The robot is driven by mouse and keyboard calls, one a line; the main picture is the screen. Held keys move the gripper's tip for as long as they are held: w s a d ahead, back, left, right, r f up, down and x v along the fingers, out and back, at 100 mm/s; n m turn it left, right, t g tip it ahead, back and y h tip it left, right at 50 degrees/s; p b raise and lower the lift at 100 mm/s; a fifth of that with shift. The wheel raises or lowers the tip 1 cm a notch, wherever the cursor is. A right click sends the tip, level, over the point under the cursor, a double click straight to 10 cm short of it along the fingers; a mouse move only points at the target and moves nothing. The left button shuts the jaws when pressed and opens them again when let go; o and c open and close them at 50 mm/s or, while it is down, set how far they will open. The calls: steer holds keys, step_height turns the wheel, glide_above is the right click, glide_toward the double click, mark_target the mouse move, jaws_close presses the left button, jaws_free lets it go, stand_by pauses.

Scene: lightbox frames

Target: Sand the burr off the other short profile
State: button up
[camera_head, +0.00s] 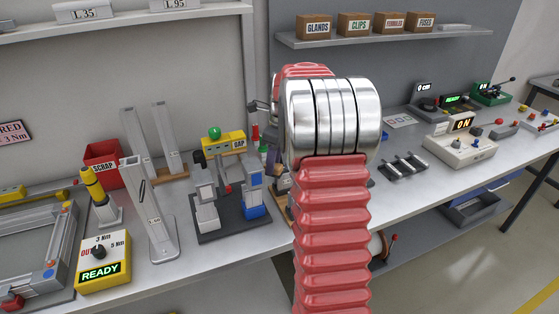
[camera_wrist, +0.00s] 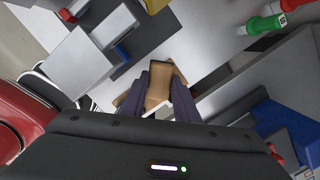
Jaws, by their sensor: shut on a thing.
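My gripper (camera_wrist: 160,90) is shut on a tan block (camera_wrist: 160,76) in the wrist view; the block looks like a sanding block. No burr can be made out.
A dark-based fixture (camera_head: 233,229) with grey and blue blocks and a GAP sign (camera_head: 223,142) stands left of my arm. A red SCRAP bin (camera_head: 103,163) and yellow READY box (camera_head: 103,262) are further left. Green (camera_wrist: 262,25) and red (camera_wrist: 280,5) bottles are close by.

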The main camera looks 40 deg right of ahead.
steer(key=shift+d+r, duration=0.1)
steer(key=shift+r, duration=3.9)
